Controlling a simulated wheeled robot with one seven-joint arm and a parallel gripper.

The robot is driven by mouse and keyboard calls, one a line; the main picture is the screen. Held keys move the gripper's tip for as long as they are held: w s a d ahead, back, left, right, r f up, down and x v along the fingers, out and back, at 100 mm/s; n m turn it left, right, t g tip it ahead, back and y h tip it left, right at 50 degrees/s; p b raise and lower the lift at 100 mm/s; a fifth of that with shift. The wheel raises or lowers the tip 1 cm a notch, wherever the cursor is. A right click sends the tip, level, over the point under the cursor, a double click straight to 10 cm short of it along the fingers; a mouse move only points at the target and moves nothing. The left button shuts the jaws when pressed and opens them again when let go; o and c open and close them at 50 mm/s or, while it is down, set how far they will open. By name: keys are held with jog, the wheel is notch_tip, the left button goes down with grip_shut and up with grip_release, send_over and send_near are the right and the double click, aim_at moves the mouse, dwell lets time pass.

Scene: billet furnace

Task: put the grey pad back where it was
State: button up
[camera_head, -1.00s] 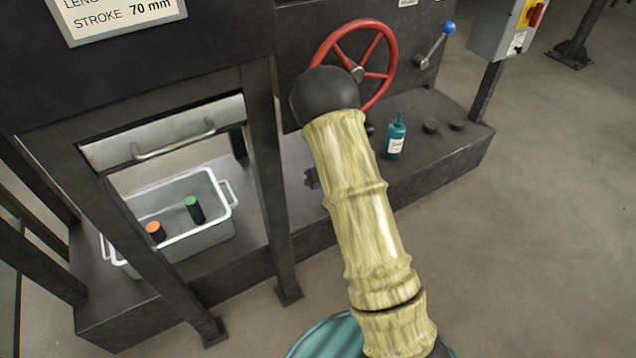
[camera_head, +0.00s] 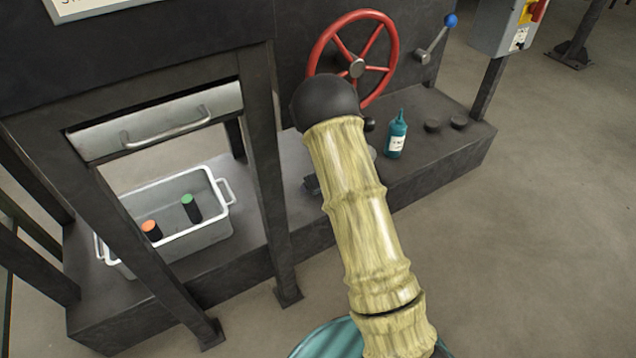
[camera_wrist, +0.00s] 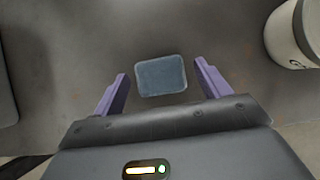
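The grey pad (camera_wrist: 161,75) is a flat, rounded blue-grey square. In the wrist view it lies on a dark grey surface, between and just beyond my fingertips as pictured. My gripper (camera_wrist: 161,68) has two purple fingers spread wide, with a gap on each side of the pad. Nothing is held. I cannot tell how high the fingers are above the pad. In the head view my arm hides the pad and most of my gripper.
A pale cylinder (camera_wrist: 296,32) stands right of the gripper.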

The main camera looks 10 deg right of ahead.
jog(key=shift+s+r, duration=0.1)
jog(key=shift+r, duration=0.3)
jog(key=p+v, duration=0.2)
jog(key=v, duration=0.3)
jog(key=s+d+b, duration=0.3)
jog(key=s+b, duration=0.4)
jog(key=s, duration=0.4)
jog(key=shift+s+d+f, duration=0.15)
jog(key=shift+d+f, duration=0.15)
jog(key=shift+d, duration=0.05)
